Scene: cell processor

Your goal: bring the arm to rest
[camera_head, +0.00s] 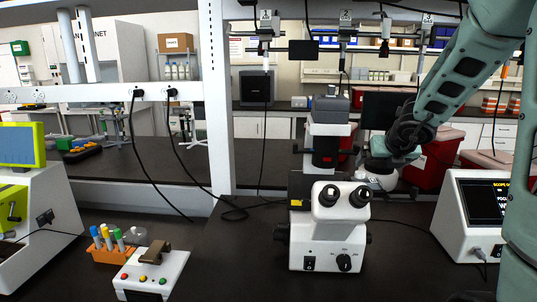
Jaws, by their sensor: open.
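My arm, grey-green with dark joints, comes in from the upper right and reaches down behind the right side of the white microscope (333,220). My gripper (380,174) is at its end, beside the microscope's upper body. It is small and partly hidden, so the fingers do not show clearly. The jaws are open, and I see nothing held in them. I cannot tell whether the gripper touches the microscope.
A white device with a screen (485,215) stands at the right. A white button box (150,272) and an orange tube rack (112,252) stand at the left front. A white post (215,100) and hanging cables rise behind. Red bins (437,155) stand behind my gripper.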

